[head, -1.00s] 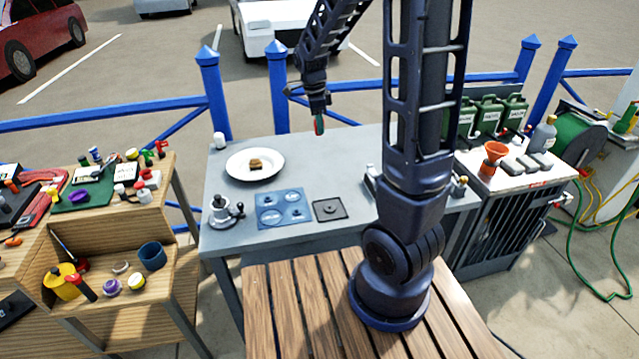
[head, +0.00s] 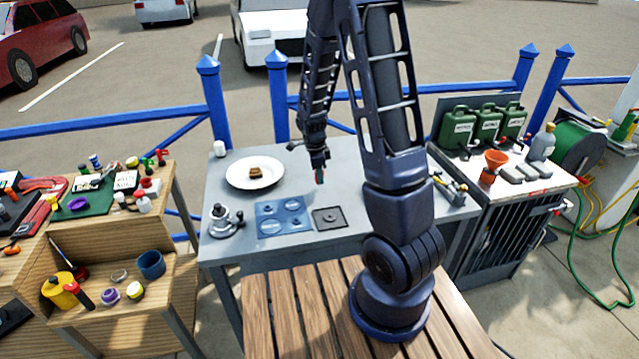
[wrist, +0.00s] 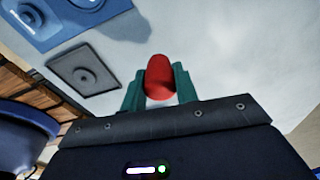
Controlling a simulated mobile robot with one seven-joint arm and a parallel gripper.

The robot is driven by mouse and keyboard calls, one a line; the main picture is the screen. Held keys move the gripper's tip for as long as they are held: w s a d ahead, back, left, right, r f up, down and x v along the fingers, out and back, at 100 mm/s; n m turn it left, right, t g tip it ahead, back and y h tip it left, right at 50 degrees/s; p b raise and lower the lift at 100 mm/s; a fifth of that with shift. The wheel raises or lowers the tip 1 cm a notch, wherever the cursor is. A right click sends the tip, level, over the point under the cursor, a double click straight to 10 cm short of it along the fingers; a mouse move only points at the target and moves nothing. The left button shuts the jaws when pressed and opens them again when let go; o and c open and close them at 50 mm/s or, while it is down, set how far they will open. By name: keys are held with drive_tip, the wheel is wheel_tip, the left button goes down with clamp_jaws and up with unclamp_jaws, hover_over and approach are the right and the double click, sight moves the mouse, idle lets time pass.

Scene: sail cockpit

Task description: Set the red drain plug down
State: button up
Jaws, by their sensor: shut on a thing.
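The red drain plug (wrist: 159,78) is between the two green fingers of my gripper (wrist: 160,88) in the wrist view. My gripper is shut on it. In the head view my gripper (head: 319,177) hangs fingers down over the grey table (head: 350,158), behind the dark square plate. Only a speck of red shows there. I cannot tell from these views whether the plug touches the table top.
A dark square plate (head: 329,218) and a blue panel (head: 283,215) lie in front of the gripper. A white plate (head: 237,178) with food is to the left, a winch (head: 222,220) at front left. Table around the gripper is clear.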

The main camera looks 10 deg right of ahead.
drive_tip(key=shift+f, duration=1.9)
drive_tip(key=shift+f, duration=0.1)
drive_tip(key=o, duration=0.9)
drive_tip(key=shift+o, duration=0.2)
